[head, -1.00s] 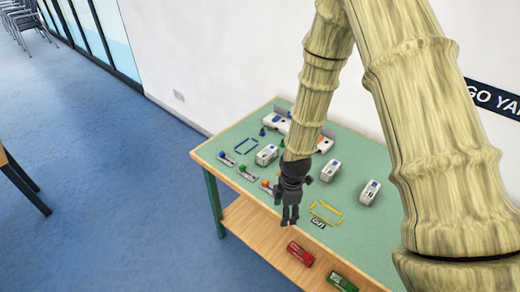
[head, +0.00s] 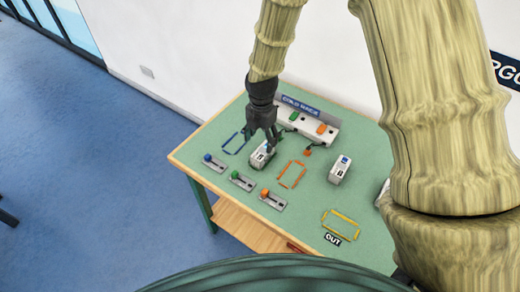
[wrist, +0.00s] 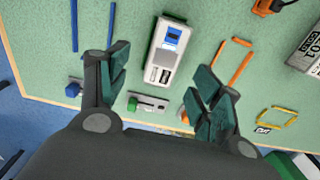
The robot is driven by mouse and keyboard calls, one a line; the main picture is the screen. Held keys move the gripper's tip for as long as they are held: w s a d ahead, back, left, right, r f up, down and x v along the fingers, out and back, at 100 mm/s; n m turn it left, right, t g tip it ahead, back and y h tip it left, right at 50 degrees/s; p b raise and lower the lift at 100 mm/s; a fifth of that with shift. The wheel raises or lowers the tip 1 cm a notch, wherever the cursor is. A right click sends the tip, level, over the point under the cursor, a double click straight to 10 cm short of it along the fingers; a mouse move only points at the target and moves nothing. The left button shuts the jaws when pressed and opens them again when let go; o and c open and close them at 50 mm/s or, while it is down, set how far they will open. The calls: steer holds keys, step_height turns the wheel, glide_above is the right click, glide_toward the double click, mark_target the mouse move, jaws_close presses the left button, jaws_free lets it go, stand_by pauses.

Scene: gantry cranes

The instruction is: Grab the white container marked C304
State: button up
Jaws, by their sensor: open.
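In the wrist view this container (wrist: 165,58) lies between and beyond the two fingers of my gripper (wrist: 160,68), which are apart and empty. Its marking is too small to read. A second white container (head: 339,171) stands to the right, past an orange outline. Part of a white thing with dark lettering ending in 01 (wrist: 308,55) shows at the wrist view's right edge. I cannot read C304 on any of them.
The white COLD RACK (head: 310,124) with green and orange tops stands behind. Blue, green and orange sliders (head: 241,181) line the front left. A yellow outline (head: 340,224) marked OUT lies at front right. The table has a wooden edge (head: 190,172) and a lower shelf.

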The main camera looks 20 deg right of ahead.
mark_target(263, 151)
steer(key=shift+s+f, duration=0.3)
steer(key=shift+s, duration=0.5)
steer(key=w+f, duration=0.2)
steer(key=shift+f, duration=0.3)
steer(key=shift+w+d+f+p, duration=0.1)
steer(key=shift+f+p, duration=0.2)
steer(key=shift+p, duration=0.15)
steer(key=shift+s+d+f+p, duration=0.2)
steer(key=shift+s+f+p, duration=0.2)
steer(key=shift+s+f, duration=0.1)
steer(key=shift+w+f+p, duration=0.15)
steer(key=shift+f, duration=0.6)
steer(key=shift+w+f+p, duration=0.1)
steer(key=shift+f+p, duration=0.05)
steer(key=shift+f, duration=0.55)
steer(key=shift+s+r, duration=0.15)
steer(key=shift+s, duration=0.1)
steer(key=shift+w, duration=0.1)
steer(key=c, duration=1.2)
